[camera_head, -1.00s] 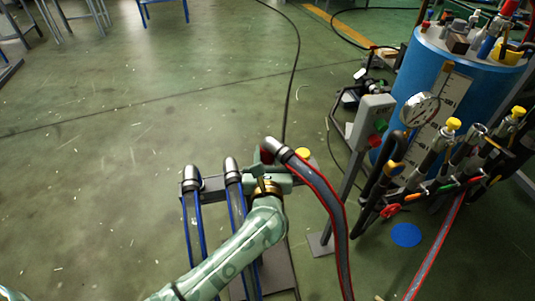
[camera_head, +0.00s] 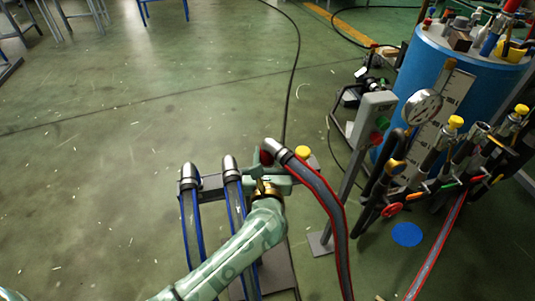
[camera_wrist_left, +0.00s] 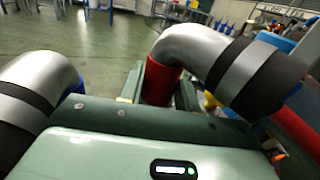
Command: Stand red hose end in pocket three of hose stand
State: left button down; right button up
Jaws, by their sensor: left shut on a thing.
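The red hose (camera_head: 335,215) has a bent metal end (camera_head: 275,148) with a red collar, which also shows in the wrist view (camera_wrist_left: 160,86). My left gripper (camera_head: 268,168) is shut on the red collar, with a green finger on each side of it in the wrist view (camera_wrist_left: 160,88). The bent end is above the right part of the grey hose stand (camera_head: 280,272). Whether its tip is inside a pocket is hidden by my gripper. My right gripper is not in view.
Two blue hoses (camera_head: 193,225) with bent metal ends stand in the hose stand, left of my gripper. A yellow knob (camera_head: 303,152) is close on the right. A grey post (camera_head: 352,170), a gauge (camera_head: 423,106) and a blue drum (camera_head: 462,80) stand further right. The floor at left is open.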

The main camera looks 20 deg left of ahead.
aim_at(267, 165)
pick_arm(q)
jog(key=shift+f+b, duration=0.85)
jog(key=shift+f, duration=0.3)
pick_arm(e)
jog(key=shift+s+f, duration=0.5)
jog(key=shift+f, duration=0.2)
pick_arm(q)
jog(key=shift+f+b, duration=0.4)
jog(key=shift+f, duration=0.1)
jog(key=c, duration=0.9)
grip_release()
jog(key=shift+r, duration=0.1)
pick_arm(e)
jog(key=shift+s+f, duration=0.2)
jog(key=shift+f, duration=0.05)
pick_arm(q)
jog(key=shift+p+v, duration=2)
jog(key=shift+v, duration=6.2)
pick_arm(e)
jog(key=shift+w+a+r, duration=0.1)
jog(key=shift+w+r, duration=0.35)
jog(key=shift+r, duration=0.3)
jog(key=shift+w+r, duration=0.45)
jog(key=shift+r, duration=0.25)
